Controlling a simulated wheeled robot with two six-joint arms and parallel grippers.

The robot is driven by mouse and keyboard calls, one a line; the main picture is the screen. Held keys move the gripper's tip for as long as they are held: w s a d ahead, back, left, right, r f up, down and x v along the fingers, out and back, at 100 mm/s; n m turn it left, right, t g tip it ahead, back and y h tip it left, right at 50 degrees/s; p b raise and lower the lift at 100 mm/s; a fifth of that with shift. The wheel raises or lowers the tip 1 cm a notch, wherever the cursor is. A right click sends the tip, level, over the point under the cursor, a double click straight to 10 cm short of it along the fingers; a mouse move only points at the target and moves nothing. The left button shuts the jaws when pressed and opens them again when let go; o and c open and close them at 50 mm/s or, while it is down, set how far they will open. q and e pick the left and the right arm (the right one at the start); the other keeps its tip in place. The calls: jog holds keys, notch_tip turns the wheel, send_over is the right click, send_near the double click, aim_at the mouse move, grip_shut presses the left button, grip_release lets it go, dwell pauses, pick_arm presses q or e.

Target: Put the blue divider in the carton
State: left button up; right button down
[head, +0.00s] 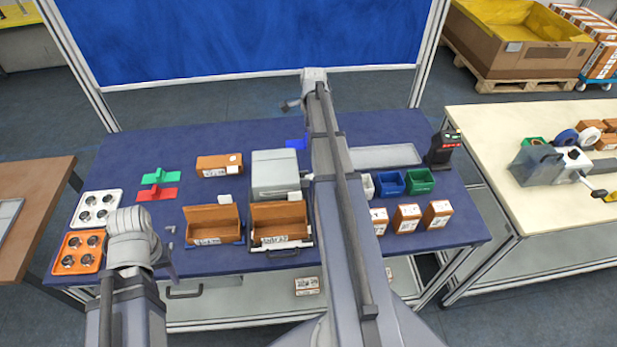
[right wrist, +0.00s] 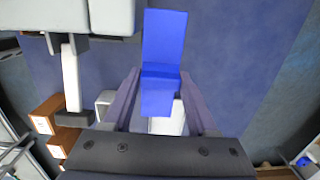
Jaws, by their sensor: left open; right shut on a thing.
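The blue divider (head: 297,143) shows at the back middle of the table in the head view, partly hidden by my right arm. In the right wrist view my right gripper (right wrist: 161,90) is shut on the blue divider (right wrist: 163,45), which stands out between the fingers. Two open brown cartons stand at the front of the table, a left one (head: 213,237) and a middle one (head: 279,235). My left gripper (head: 171,250) is open and empty, left of the left carton. My right gripper's fingers are hidden in the head view.
A grey box-shaped device (head: 275,170) stands behind the middle carton. A red divider (head: 157,193) and a green divider (head: 160,175) lie at left. A closed carton (head: 219,171) lies behind the left carton. Bins and small boxes (head: 407,218) stand right of my right arm.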

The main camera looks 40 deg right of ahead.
aim_at(309, 169)
pick_arm(q)
notch_tip(309, 169, down, 15)
jog(key=b, duration=1.3)
jog(key=shift+b, duration=0.35)
pick_arm(e)
notch_tip(309, 169, down, 15)
jog(key=shift+f, duration=0.2)
jog(key=shift+c, duration=1)
grip_release()
pick_arm(q)
jog(key=shift+f, duration=0.15)
jog(key=shift+r, duration=0.2)
pick_arm(e)
jog(key=shift+r, duration=0.25)
pick_arm(q)
notch_tip(309, 169, up, 12)
jog(key=p, duration=1.2)
pick_arm(e)
jog(key=r, duration=1.2)
jog(key=shift+s+d, duration=0.25)
jog(key=shift+s, duration=0.05)
